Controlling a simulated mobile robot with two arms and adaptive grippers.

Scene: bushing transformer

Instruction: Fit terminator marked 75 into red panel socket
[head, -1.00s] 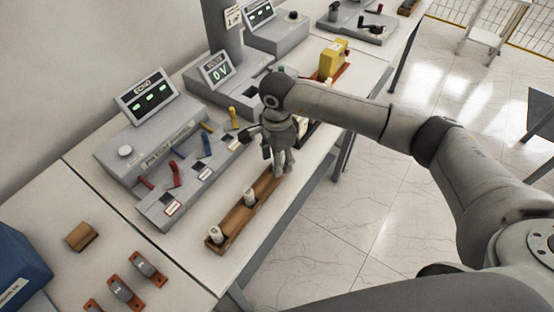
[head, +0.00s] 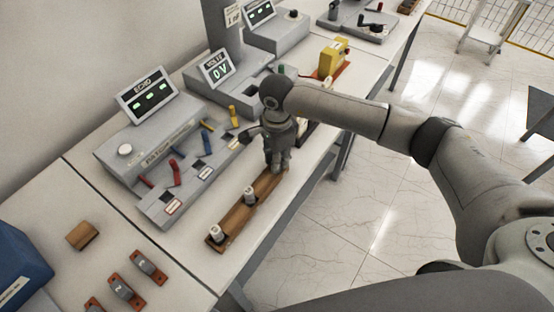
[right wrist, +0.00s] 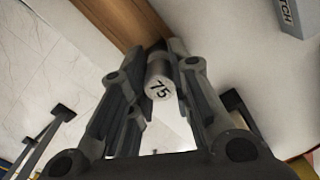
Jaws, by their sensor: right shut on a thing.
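My right gripper (head: 277,168) is over the far end of the wooden rack (head: 234,217). In the right wrist view its fingers (right wrist: 160,62) are shut on a small grey cylinder, the terminator marked 75 (right wrist: 160,88), its number facing the camera. In that view the terminator is above or at the rack's end (right wrist: 118,22); I cannot tell whether it is clear of the rack. The grey patch panel (head: 185,180) has red, blue and yellow levers or plugs, including a red one (head: 175,173). A red-edged label (head: 173,207) is on its front. The exact socket is too small to tell. My left gripper is out of view.
Two other pale terminators (head: 249,194) (head: 215,232) stand in the rack. An ECHO display (head: 146,95) and a 0 V meter (head: 217,69) are behind the panel. Orange-based parts (head: 148,266) and a brown block (head: 82,236) lie at the near left. A yellow device (head: 333,57) stands farther back.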

